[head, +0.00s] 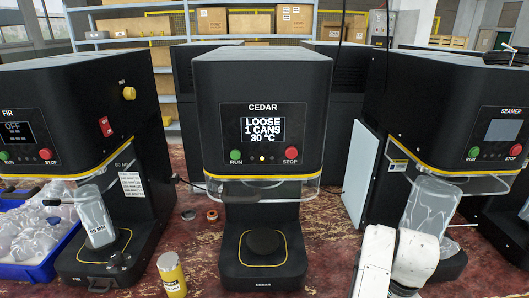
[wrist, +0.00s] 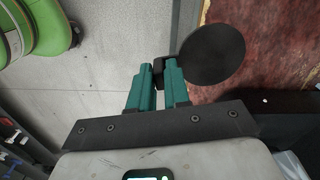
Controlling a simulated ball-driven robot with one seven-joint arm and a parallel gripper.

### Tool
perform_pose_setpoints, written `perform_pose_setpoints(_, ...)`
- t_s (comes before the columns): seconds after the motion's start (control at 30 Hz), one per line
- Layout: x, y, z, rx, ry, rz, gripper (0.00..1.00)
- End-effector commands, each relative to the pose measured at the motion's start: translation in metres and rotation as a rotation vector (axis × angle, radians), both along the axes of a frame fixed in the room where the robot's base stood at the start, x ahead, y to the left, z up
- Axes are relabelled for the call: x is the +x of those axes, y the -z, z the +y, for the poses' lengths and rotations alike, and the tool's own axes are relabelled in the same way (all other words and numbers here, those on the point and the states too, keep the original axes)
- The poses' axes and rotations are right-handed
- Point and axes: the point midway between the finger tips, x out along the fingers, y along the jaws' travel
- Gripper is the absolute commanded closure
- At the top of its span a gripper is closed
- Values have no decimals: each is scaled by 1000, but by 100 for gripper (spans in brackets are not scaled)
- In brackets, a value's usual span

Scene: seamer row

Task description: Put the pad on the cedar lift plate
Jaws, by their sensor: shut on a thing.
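The pad (wrist: 212,53) is a flat black disc with a small block at its edge. My gripper (wrist: 161,72), with teal fingers, is shut on that block in the wrist view. The disc sticks out up and right of the fingertips, over the edge of a red-brown worn surface. The cedar machine stands in the middle of the head view; its screen reads "LOOSE 1 CANS 30 °C". Its lift plate (head: 263,242) is a dark round disc inside a yellow outline on the base, with nothing visible on top. My gripper and the pad do not show in the head view.
The FIR machine (head: 75,110), screen "OFF", is at left with a clear container (head: 96,215) on its base. The SEAMER machine (head: 450,140) is at right. A yellow can (head: 172,274) stands left of the cedar base. A blue crate (head: 48,262) is at far left.

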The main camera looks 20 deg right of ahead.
Motion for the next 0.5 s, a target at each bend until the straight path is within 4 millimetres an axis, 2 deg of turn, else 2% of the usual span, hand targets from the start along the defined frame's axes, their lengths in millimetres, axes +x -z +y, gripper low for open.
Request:
perform_pose_setpoints(0.27,15,16,34,-2,-337,3,100)
perform_pose_setpoints(0.37,20,24,54,-2,-504,4,100)
perform_pose_setpoints(0.5,26,42,91,0,-817,6,100)
